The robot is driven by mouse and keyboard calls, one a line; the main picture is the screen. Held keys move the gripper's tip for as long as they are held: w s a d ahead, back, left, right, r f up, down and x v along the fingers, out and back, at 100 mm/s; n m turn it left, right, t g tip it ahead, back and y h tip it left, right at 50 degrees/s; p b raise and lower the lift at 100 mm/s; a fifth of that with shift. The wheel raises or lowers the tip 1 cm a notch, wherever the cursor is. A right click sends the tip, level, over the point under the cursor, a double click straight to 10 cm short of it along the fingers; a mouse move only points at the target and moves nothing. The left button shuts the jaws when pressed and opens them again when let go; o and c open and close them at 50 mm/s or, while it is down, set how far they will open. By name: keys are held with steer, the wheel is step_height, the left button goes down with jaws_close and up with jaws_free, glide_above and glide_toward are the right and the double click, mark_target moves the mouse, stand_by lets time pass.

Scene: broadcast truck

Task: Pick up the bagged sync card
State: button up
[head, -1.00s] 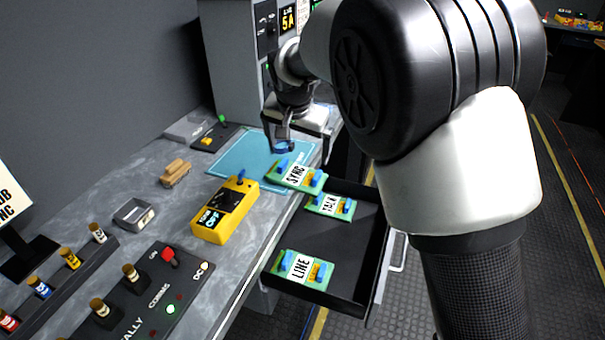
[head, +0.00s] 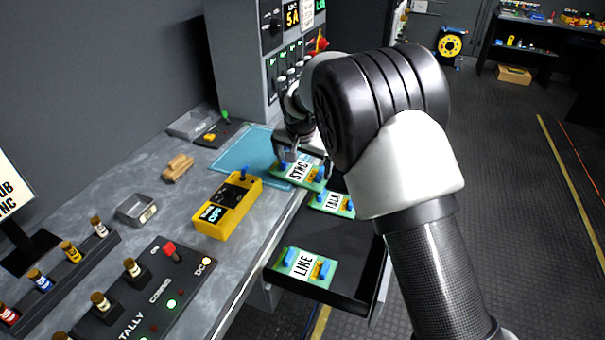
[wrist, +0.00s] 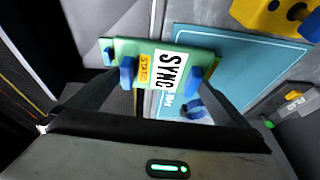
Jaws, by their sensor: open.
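The sync card (head: 300,171) is a green card with blue tabs and a white SYNC label. In the head view it lies at the right edge of the blue mat, by the open drawer. In the wrist view the card (wrist: 160,62) also shows an orange STATIC sticker; I cannot make out a bag around it. My gripper (head: 300,154) is close above the card, partly hidden by my arm. In the wrist view my gripper (wrist: 163,88) is open, its fingers spread toward the card's two ends. I cannot tell whether they touch it.
The open black drawer (head: 345,270) holds a TALK card (head: 332,202) and a LINE card (head: 303,265). A switch panel (head: 150,295) occupies the near bench. A grey rack (head: 240,60) rises behind.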

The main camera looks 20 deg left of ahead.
steer(key=shift+r, duration=0.1)
steer(key=c, duration=0.8)
